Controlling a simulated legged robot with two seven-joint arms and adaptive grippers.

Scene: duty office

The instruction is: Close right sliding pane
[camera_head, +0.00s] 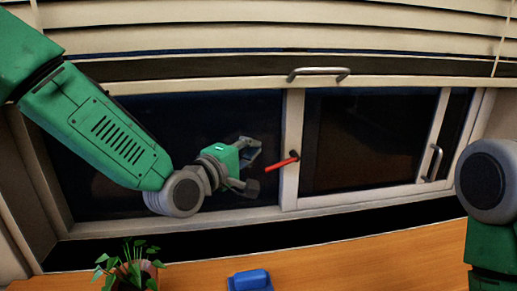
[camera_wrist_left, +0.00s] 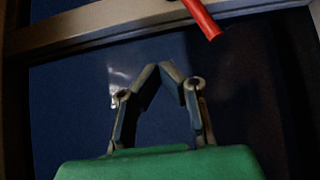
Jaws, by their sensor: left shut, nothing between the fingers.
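The right sliding pane (camera_head: 370,140) is dark glass in a pale frame, in the right half of the window. A grey upright handle (camera_head: 432,162) is on its right stile. A dark strip (camera_head: 457,132) shows between that stile and the window's right jamb. A red lever handle (camera_head: 282,163) is on the middle stile and points left and down; it also shows in the left wrist view (camera_wrist_left: 203,18). My left gripper (camera_head: 252,166) is in front of the left pane (camera_head: 110,140), just left of the red handle and apart from it. Its fingertips (camera_wrist_left: 170,76) are together and empty. My right gripper is out of view.
A pale slatted blind (camera_head: 200,38) hangs above, with a metal bar handle (camera_head: 318,72) below it. A potted plant (camera_head: 128,270) and a blue object (camera_head: 250,281) are on the wooden surface (camera_head: 370,262). My right arm is at the right edge, near the pane's grey handle in the picture.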

